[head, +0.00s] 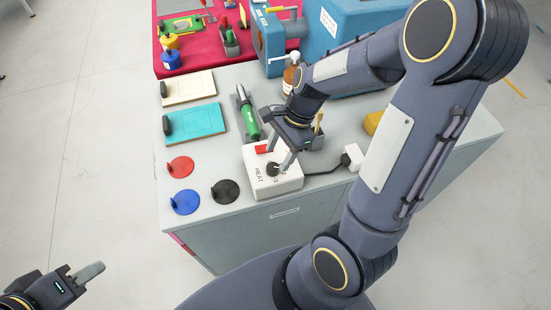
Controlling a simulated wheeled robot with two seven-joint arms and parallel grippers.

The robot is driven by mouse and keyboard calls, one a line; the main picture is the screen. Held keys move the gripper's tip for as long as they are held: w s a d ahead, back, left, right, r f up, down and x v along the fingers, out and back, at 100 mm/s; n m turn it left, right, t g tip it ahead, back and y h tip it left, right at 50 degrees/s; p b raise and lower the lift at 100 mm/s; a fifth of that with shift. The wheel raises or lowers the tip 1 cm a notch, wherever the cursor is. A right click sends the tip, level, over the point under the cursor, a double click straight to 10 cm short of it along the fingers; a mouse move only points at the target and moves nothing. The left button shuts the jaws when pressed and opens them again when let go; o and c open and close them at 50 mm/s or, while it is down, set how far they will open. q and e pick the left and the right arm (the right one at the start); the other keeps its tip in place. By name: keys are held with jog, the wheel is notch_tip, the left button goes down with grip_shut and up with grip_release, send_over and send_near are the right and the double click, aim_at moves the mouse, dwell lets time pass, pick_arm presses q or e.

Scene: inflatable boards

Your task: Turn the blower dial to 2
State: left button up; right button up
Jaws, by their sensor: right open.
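A white control box (289,184) stands at the front of the grey bench top. It carries a small black dial (272,169), a red switch (261,149) and the lettering HEAT. Some numbers sit near the dial, but its setting is too small to read. My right gripper (277,158) is open and points down over the box, with one fingertip close beside the dial. I cannot tell whether it touches. My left gripper (90,271) is off the bench at the lower left, seen side-on, so its opening is unclear.
Red (180,167), blue (185,202) and black (225,191) discs lie left of the box. A cable runs right to a white plug block (350,159).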

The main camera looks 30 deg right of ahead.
jog(key=shift+v, duration=1.85)
jog(key=s+a+r+n+t, duration=0.2)
jog(key=s+r+n, duration=0.2)
jog(key=s+n, duration=0.2)
jog(key=s+a+r+n+t, duration=0.2)
jog(key=s+n, duration=0.4)
jog(key=n, duration=0.4)
notch_tip(320, 180, up, 2)
jog(key=shift+a+r+t+h, duration=0.2)
jog(key=shift+a+t+h, duration=0.15)
jog(key=shift+t, duration=0.45)
